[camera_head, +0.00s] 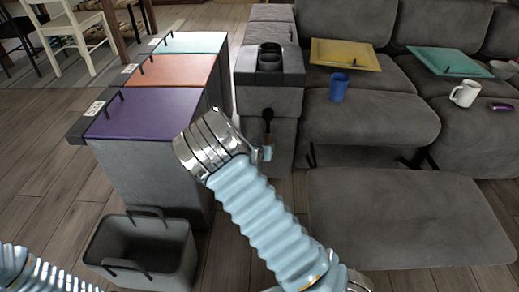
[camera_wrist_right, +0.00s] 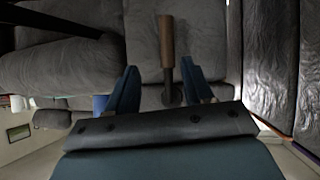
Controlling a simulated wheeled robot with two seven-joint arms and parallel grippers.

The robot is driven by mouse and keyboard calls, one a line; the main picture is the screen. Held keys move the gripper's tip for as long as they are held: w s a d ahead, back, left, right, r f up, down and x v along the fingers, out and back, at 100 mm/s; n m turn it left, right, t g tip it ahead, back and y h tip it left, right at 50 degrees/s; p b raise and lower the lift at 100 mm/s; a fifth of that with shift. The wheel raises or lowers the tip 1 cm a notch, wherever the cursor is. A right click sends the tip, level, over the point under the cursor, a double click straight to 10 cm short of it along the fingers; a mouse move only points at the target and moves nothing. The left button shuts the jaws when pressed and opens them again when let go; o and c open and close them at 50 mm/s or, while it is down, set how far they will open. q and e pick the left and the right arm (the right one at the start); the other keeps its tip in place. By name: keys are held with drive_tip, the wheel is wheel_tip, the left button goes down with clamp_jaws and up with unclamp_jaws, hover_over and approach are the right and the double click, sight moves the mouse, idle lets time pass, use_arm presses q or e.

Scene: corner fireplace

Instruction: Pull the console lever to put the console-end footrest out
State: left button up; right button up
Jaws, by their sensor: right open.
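The console (camera_head: 270,62) stands at the left end of the grey sofa. Its lever (camera_head: 268,118), dark with a brownish part, stands upright on its front side. In the right wrist view the lever (camera_wrist_right: 167,42) has a wooden handle and a dark round base, and it lies between my right gripper's two blue fingers (camera_wrist_right: 160,80). That gripper is open; contact with the lever cannot be told. In the head view, my right forearm hides most of this gripper (camera_head: 265,152). A grey padded footrest panel (camera_head: 405,215) lies low in front of the sofa. My left gripper is out of view.
A blue cup (camera_head: 339,87), yellow tray (camera_head: 345,54), teal tray (camera_head: 445,61) and white mug (camera_head: 465,93) are on the sofa. Lidded bins (camera_head: 150,115) stand left of the console. An open grey bin (camera_head: 140,250) sits on the floor before them.

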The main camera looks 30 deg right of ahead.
drive_tip(key=v, duration=0.7)
drive_tip(key=shift+p, duration=0.45)
